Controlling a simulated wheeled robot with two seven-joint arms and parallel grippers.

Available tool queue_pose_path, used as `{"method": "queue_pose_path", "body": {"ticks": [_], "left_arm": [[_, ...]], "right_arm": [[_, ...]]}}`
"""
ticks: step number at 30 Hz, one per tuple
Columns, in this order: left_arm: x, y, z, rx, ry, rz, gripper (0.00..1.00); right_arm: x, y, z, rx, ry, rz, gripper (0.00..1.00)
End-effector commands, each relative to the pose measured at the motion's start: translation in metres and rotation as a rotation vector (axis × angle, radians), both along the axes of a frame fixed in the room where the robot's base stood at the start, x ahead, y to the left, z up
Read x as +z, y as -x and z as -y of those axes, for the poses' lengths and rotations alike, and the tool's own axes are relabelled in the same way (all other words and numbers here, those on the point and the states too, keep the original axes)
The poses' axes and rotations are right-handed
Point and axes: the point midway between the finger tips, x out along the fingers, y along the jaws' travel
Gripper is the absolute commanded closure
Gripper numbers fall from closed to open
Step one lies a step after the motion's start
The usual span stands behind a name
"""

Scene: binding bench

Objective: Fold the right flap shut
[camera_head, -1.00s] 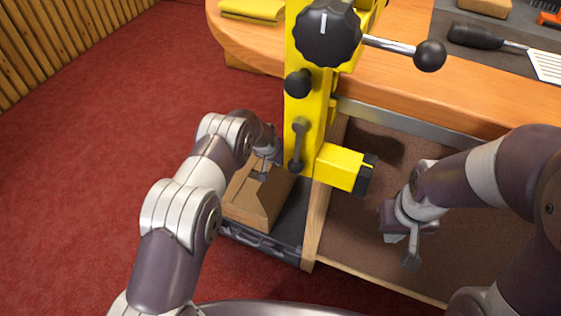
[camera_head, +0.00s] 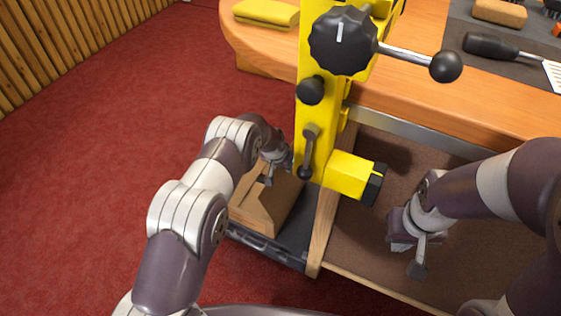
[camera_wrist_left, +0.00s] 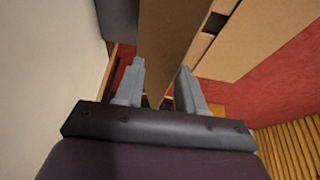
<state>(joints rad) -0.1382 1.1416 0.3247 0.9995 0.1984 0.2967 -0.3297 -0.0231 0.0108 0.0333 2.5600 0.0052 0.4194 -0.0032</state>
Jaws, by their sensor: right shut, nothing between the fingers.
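A brown cardboard box (camera_head: 262,212) sits on a dark low platform left of the yellow post, partly hidden by my left arm and the post. My left gripper (camera_head: 268,176) is over the top of the box. In the left wrist view its fingers (camera_wrist_left: 160,68) are apart. A brown cardboard panel (camera_wrist_left: 168,30) runs between and beyond them; I cannot tell whether they touch it. Another cardboard panel (camera_wrist_left: 245,35) lies to its right. I cannot tell which panel is the right flap. My right gripper (camera_head: 418,268) is shut and empty above the brown tray area, away from the box.
The yellow post (camera_head: 312,130) with black knob and lever stands close beside my left gripper. A yellow block (camera_head: 350,175) with a black end juts from it between my arms. The wooden bench (camera_head: 440,100) holds a spatula (camera_head: 500,48) and a yellow cloth (camera_head: 266,13).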

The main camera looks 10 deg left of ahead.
Motion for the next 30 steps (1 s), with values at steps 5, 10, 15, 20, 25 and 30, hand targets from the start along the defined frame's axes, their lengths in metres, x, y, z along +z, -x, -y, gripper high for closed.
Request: {"method": "queue_pose_path", "body": {"ticks": [5, 10, 15, 20, 25, 30], "left_arm": [[0.032, 0.009, -0.003, 0.0, 0.0, 0.002, 0.61], [0.073, 0.025, -0.008, 0.001, 0.0, 0.002, 0.61], [0.103, 0.04, -0.013, 0.001, 0.0, -0.002, 0.61], [0.113, 0.045, -0.014, 0.001, 0.0, -0.002, 0.61], [0.113, 0.046, -0.014, 0.001, 0.0, -0.003, 0.61], [0.105, 0.045, -0.011, -0.005, 0.0, 0.0, 0.94]], "right_arm": [[0.016, 0.0, 0.0, 0.0, 0.0, 0.0, 1.0], [0.032, 0.0, 0.0, 0.0, 0.0, 0.0, 1.0], [0.041, 0.0, 0.0, 0.0, 0.0, 0.0, 1.0], [0.043, 0.0, 0.0, 0.0, 0.0, 0.0, 1.0], [0.042, 0.0, 0.0, 0.0, 0.0, 0.0, 1.0], [0.033, 0.0, 0.0, 0.0, 0.0, 0.0, 1.0]]}}
